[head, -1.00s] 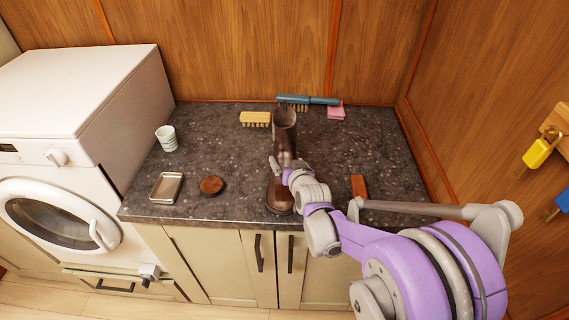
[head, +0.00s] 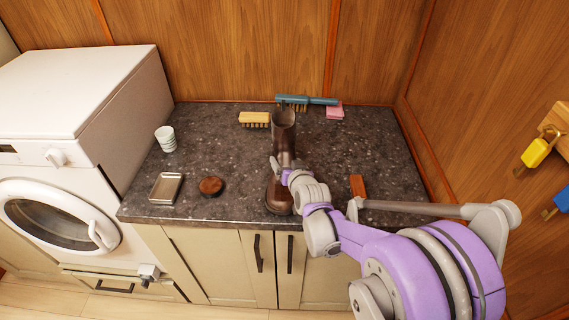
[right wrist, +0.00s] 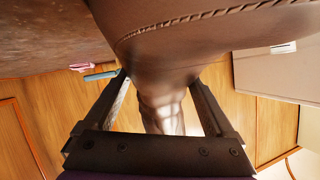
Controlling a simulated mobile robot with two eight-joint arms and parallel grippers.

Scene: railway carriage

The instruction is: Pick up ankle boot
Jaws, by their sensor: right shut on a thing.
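The brown leather ankle boot (head: 284,125) stands upright on the dark speckled countertop in the head view, with its toe toward the front edge. My right gripper (head: 282,168) is at the boot's shaft, low down near the ankle, and is shut on it. In the right wrist view the boot (right wrist: 215,45) fills the upper middle, with a stitched seam showing. The two dark fingers of the right gripper (right wrist: 160,95) lie on either side of its narrower part. Part of the boot is hidden behind my gripper in the head view. My left gripper is not in view.
On the countertop (head: 230,150) are a yellow brush (head: 255,118), a blue-handled brush (head: 308,100), a pink sponge (head: 334,112), a white cup (head: 166,138), a metal tray (head: 166,188), a round brown item (head: 211,186) and an orange-brown block (head: 357,186). A washing machine (head: 80,100) stands left.

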